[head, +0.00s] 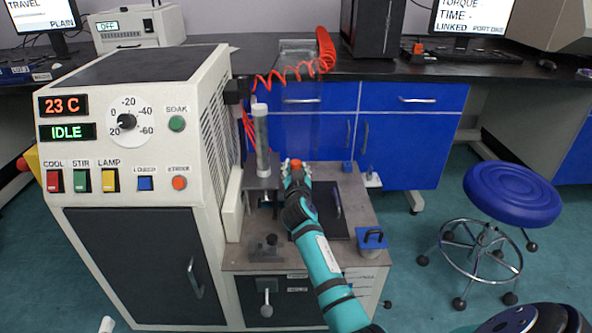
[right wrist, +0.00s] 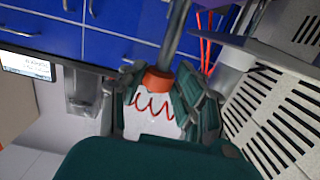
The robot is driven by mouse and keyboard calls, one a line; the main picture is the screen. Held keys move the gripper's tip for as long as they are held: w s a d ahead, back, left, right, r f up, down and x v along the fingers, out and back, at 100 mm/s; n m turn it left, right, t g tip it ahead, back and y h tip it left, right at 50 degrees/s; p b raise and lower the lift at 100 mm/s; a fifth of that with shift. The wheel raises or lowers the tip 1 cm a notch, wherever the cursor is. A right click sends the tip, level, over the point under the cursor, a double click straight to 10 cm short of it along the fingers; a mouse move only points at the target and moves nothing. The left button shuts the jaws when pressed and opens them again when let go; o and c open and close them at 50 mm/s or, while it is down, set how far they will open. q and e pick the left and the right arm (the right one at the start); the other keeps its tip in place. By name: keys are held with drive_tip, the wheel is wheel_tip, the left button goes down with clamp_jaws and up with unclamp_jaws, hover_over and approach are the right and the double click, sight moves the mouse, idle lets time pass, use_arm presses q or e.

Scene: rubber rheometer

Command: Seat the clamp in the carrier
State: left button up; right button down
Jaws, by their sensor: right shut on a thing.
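My right gripper (head: 296,170) is over the grey bench top, just right of the clear upright cylinder (head: 262,140). It is shut on a part with an orange collar (head: 296,162). In the right wrist view the orange collar (right wrist: 157,80) sits between the fingertips (right wrist: 160,90), with a grey rod (right wrist: 178,32) running up from it. I take this held part for the clamp, though its full shape is hidden by the fingers. Which part is the carrier I cannot tell; the cylinder's bracket (head: 260,178) stands close left of the gripper. My left gripper is out of view.
The instrument cabinet (head: 130,130) reading IDLE stands at the left. A red coiled hose (head: 300,72) hangs behind. A blue stool (head: 512,193) stands right.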

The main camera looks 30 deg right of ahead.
drive_tip(key=c, duration=0.9)
unclamp_jaws()
drive_tip(key=shift+f, duration=0.1)
drive_tip(key=shift+o, duration=0.2)
drive_tip(key=shift+f, duration=0.1)
drive_tip(key=v, duration=1.2)
drive_tip(key=shift+a, duration=0.15)
